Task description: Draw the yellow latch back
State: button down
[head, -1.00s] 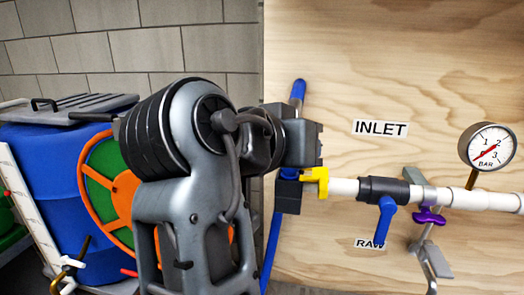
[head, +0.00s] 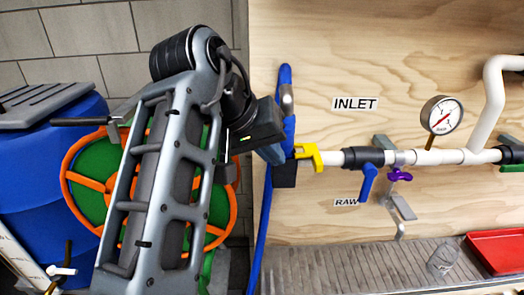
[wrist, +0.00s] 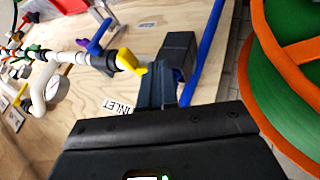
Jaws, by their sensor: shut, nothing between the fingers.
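The yellow latch (head: 308,155) sits at the left end of the white inlet pipe, beside a black block (head: 284,175) at the blue hose (head: 265,225). In the wrist view the yellow latch (wrist: 131,62) shows just left of my fingertips. My gripper (head: 274,154) is shut and empty, its tip close to the latch and the black block (wrist: 178,55). In the wrist view my gripper (wrist: 157,80) points at the gap between latch and block. I cannot tell whether it touches either one.
A blue valve handle (head: 368,182), a purple wing handle (head: 400,175) and a pressure gauge (head: 441,115) are along the pipe. A grey ribbed tray (head: 340,268) and a red tray (head: 497,250) lie below. An orange-and-green hose reel (head: 85,185) stands at left.

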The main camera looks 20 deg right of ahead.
aim_at(307, 155)
jog(key=d, duration=0.1)
jog(key=d+f+b, duration=0.1)
jog(key=d+f, duration=0.1)
jog(key=d, duration=0.1)
jog(key=shift+s+d+f, duration=0.1)
jog(key=shift+f, duration=0.15)
jog(key=shift+s+d+b, duration=0.2)
jog(key=shift+d+b, duration=0.1)
jog(key=shift+d, duration=0.4)
